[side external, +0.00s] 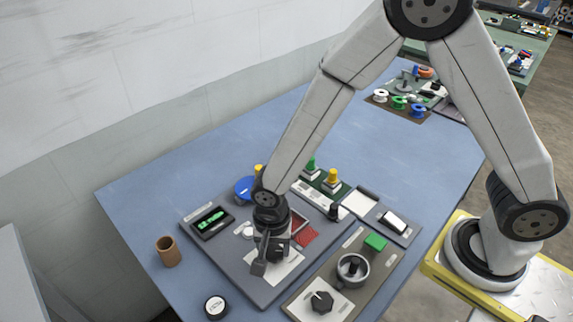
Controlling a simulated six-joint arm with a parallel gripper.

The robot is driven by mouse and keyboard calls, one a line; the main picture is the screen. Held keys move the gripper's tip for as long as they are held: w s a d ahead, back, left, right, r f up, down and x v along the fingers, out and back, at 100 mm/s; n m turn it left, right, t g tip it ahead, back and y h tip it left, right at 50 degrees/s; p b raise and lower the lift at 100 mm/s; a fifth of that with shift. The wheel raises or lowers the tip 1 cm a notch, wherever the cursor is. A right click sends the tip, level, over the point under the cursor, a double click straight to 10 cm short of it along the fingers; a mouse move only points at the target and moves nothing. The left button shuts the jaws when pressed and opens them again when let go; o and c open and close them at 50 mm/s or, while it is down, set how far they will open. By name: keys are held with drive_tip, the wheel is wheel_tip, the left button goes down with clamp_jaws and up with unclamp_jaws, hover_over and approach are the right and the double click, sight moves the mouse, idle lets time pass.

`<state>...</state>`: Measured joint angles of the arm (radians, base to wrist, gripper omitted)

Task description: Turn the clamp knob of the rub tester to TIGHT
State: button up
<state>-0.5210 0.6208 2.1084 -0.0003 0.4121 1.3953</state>
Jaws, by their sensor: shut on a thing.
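The rub tester seems to be the grey panel (228,258) in the middle of the blue table, with a lit green display (210,222) and a red pad (306,235). My gripper (266,262) points down over a white plate (290,262) on this panel. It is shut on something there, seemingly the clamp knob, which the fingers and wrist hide. The knob's pointer and the TIGHT mark cannot be made out.
A brown cup (168,252) and a round black-rimmed dial (215,307) stand at left. Yellow and green knobs stand behind. The table's far left is clear.

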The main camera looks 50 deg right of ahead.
sight(274, 251)
idle(0.4)
drive_tip(key=o, duration=1.3)
drive_tip(key=shift+r, duration=0.15)
drive_tip(key=shift+r, duration=3.75)
